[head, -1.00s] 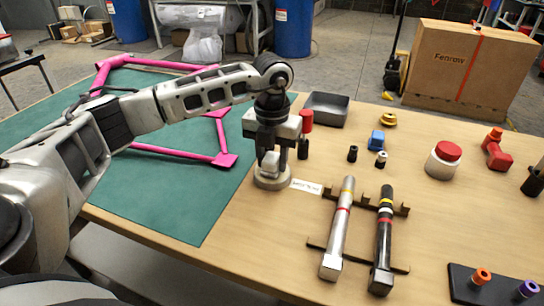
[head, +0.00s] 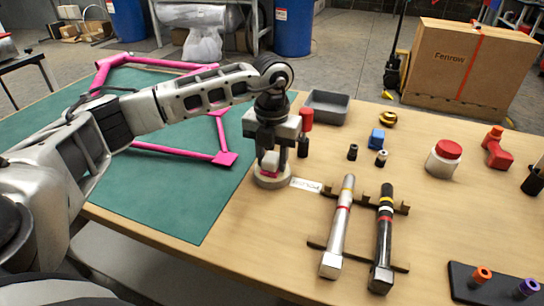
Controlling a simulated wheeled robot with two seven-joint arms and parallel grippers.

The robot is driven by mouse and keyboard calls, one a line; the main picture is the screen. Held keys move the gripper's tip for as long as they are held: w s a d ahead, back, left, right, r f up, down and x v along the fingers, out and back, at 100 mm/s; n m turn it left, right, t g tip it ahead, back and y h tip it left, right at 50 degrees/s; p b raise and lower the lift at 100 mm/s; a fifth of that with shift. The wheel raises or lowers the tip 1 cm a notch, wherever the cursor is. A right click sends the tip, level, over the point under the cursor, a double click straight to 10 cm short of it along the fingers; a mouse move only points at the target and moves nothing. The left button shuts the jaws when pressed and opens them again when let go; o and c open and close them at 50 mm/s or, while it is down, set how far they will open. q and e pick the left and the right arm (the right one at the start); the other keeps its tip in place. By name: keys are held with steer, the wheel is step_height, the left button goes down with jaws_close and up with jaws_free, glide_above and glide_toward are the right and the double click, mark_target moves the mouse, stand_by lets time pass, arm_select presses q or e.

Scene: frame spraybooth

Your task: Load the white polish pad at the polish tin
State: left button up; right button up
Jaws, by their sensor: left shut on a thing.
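The polish tin (head: 271,182) is a low, round, pale tin on the wooden table, just right of the green mat; a pink-red patch shows inside it. My left gripper (head: 270,163) points straight down over the tin. It is shut on a small whitish block, which I take for the white polish pad (head: 270,159). The fingers hide part of the pad, and I cannot tell whether it touches the tin's contents. My right gripper is out of view.
A small label (head: 306,185) lies right of the tin. Two tubes, silver (head: 338,228) and black (head: 384,238), lie on a brown rack. A pink frame (head: 190,154) lies on the green mat (head: 180,205). A grey tray (head: 327,107) stands behind.

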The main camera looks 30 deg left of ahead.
mark_target(272, 156)
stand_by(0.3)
arm_select(q)
steer(key=shift+r+p, duration=2.65)
steer(key=shift+r, duration=0.85)
